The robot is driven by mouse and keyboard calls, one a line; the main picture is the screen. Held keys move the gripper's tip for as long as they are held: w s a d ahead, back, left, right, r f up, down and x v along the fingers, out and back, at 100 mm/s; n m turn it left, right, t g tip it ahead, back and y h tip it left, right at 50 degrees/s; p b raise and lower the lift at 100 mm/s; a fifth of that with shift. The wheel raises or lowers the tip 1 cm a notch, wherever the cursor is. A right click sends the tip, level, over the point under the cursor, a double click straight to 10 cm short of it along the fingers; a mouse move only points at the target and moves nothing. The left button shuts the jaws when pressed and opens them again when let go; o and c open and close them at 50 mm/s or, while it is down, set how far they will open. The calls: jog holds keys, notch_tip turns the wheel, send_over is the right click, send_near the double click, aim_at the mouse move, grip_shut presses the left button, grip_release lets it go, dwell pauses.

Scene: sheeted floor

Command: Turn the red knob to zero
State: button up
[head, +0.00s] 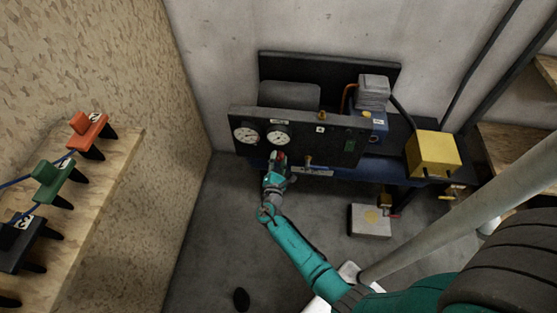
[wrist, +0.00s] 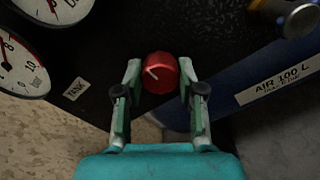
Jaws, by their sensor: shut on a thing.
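The red knob (wrist: 161,74) sits on the dark panel (wrist: 215,45) in the wrist view, with a short white pointer line on its face toward the upper left. My gripper (wrist: 160,78) has one finger on each side of the knob and is shut on it. In the head view my gripper (head: 279,160) reaches the lower edge of the panel below the gauges, and a bit of red shows at its tip. A scale around the knob cannot be made out.
Two round gauges (head: 246,133) (head: 278,135) are on the panel, left of and above the knob. A brass fitting (wrist: 297,17) juts out at the right in the wrist view. A blue tank labelled AIR 100 L (wrist: 280,82) lies below. A yellow box (head: 433,154) stands right.

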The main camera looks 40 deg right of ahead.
jog(key=o, duration=1.1)
jog(key=shift+o, duration=0.2)
jog(key=v, duration=1.2)
